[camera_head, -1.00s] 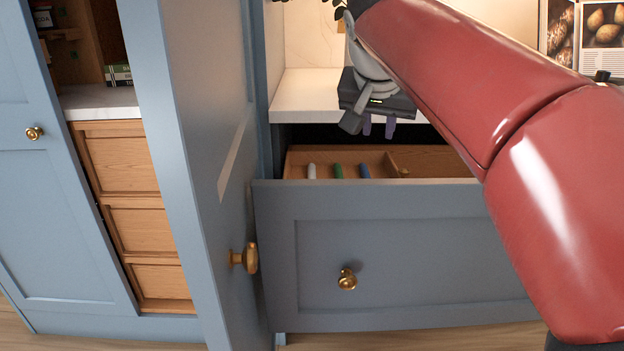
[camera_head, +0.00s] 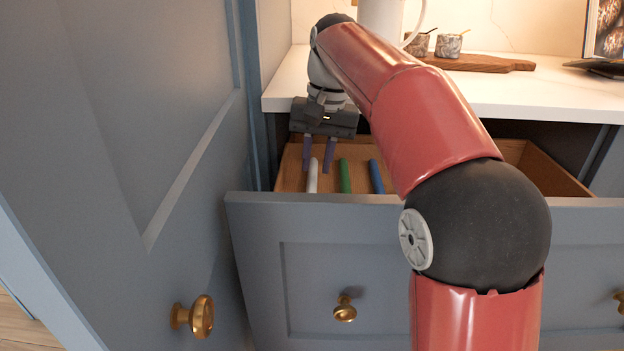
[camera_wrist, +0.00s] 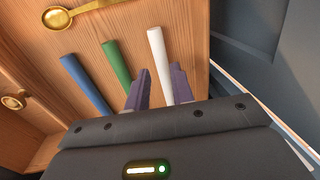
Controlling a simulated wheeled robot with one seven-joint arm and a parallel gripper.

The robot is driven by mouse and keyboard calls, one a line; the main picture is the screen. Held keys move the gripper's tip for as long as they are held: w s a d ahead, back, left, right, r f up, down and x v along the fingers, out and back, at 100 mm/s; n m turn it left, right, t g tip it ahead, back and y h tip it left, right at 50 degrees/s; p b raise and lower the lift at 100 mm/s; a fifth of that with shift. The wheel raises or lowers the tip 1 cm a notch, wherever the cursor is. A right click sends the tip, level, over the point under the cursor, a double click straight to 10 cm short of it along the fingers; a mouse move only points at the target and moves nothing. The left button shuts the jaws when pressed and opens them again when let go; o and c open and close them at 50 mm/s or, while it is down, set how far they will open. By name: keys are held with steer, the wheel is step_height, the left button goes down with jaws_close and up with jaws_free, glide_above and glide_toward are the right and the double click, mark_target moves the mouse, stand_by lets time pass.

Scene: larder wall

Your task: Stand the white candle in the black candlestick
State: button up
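The white candle (camera_head: 312,177) lies in the open drawer (camera_head: 262,218), leftmost of a row with a green and a blue stick. It also shows in the wrist view (camera_wrist: 156,45), lying lengthwise away from me. My gripper (camera_head: 317,168) points down into the drawer at the candle. Its two purple fingers (camera_wrist: 161,70) are apart, with the near part of the white candle between them in the wrist view. I cannot tell how far above the candle the tips are. No black candlestick shows in either current view.
The green stick (camera_head: 345,177) and blue stick (camera_head: 376,177) lie close by. A brass spoon (camera_wrist: 62,17) lies farther in. An open blue door (camera_head: 150,150) stands at left. The counter (camera_head: 510,92) above holds a white jug (camera_head: 380,22), two small pots and a wooden board (camera_head: 480,63).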

mark_target(312, 184)
steer(key=f, duration=0.3)
steer(key=f+b, duration=0.1)
steer(key=shift+w+a+f, duration=0.1)
steer(key=shift+a+f, duration=0.3)
jaws_close()
steer(key=shift+r, duration=0.1)
